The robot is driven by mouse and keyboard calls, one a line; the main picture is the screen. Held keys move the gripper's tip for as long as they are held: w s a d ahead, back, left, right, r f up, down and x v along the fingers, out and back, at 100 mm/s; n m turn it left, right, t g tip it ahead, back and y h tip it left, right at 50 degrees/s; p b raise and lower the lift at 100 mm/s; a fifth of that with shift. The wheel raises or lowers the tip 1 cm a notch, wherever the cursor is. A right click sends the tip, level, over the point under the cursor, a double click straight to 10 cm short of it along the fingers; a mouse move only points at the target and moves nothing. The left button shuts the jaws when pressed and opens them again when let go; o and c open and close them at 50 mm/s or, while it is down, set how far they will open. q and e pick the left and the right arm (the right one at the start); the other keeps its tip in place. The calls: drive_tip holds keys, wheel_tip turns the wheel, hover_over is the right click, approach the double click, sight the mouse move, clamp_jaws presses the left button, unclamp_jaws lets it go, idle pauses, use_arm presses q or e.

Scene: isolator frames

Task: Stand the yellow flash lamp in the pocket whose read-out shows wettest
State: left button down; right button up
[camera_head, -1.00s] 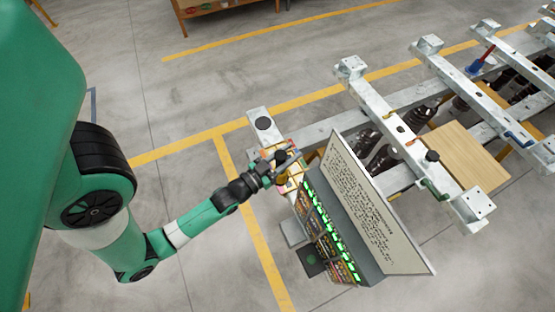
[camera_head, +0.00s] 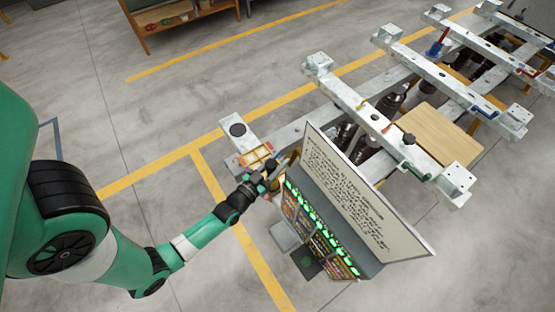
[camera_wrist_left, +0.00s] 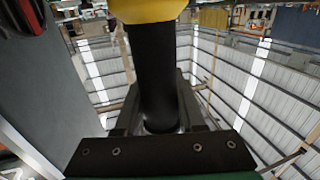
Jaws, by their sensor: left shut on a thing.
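My left gripper (camera_head: 264,178) is shut on the yellow flash lamp. In the left wrist view the lamp shows a black handle (camera_wrist_left: 153,70) between the fingers and a yellow head (camera_wrist_left: 148,9) cut off by the top edge. In the head view the lamp is mostly hidden at the gripper. The gripper is at the upper left end of a rack of pockets (camera_head: 308,232). A row of bright green read-outs (camera_head: 320,228) runs along the rack; their values are too small to read. My right gripper is not in view.
A tray with orange-edged compartments (camera_head: 257,155) lies just beyond the gripper. A tilted text board (camera_head: 345,190) stands behind the read-outs. Metal frames (camera_head: 380,125) and a wooden board (camera_head: 440,133) are at right. The floor at left is open.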

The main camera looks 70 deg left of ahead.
use_arm(q)
drive_tip(key=shift+r, duration=0.1)
drive_tip(key=c, duration=0.5)
unclamp_jaws()
drive_tip(key=shift+f, duration=0.2)
drive_tip(key=p+v, duration=0.1)
drive_tip(key=v, duration=1.1)
drive_tip(key=shift+r, duration=0.15)
